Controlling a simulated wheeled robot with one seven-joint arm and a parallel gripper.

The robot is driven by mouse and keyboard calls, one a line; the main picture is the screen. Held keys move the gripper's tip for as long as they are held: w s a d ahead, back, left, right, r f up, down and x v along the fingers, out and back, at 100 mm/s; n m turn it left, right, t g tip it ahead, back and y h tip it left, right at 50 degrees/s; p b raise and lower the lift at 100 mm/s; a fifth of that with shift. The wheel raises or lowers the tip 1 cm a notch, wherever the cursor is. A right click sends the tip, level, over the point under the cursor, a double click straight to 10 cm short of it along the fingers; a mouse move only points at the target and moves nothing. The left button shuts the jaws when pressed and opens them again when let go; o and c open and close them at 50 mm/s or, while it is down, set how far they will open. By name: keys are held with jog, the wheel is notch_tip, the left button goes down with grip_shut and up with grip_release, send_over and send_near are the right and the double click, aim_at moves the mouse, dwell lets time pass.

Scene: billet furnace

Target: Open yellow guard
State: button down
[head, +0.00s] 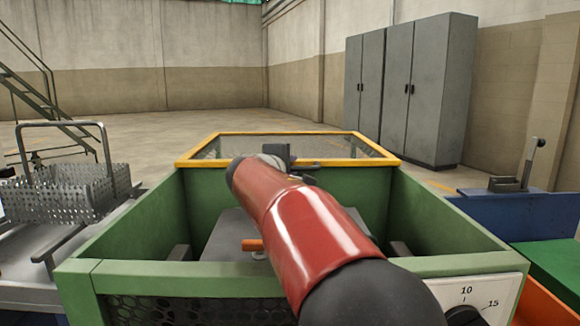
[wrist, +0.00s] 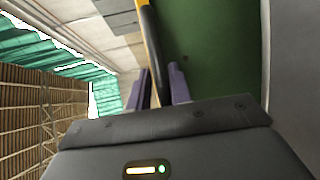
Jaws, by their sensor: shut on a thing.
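The yellow guard (head: 375,152) is a yellow frame around a see-through panel. In the head view it lies over the far end of the green box, whose near part is uncovered. My gripper (head: 277,155) is at the guard's near edge, mostly hidden by my red arm. In the wrist view, my gripper (wrist: 160,88) has its two purple fingers on either side of a dark bar (wrist: 149,45) beside a yellow strip, and is shut on it. The bar seems to be the guard's handle; the contact itself is hard to see.
The green box (head: 140,225) holds a grey plate and an orange piece (head: 252,245). A dial panel (head: 475,298) is at its front right. A perforated metal basket (head: 65,195) stands left, a blue bench (head: 515,212) right. Grey cabinets (head: 425,90) stand behind.

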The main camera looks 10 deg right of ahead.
jog(key=c, duration=1.5)
grip_release()
jog(key=shift+w+f, duration=0.1)
jog(key=shift+f, duration=0.45)
jog(key=shift+o, duration=0.2)
jog(key=shift+r, duration=0.1)
jog(key=shift+r, duration=0.15)
jog(key=b+v, duration=0.1)
jog(key=v, duration=0.7)
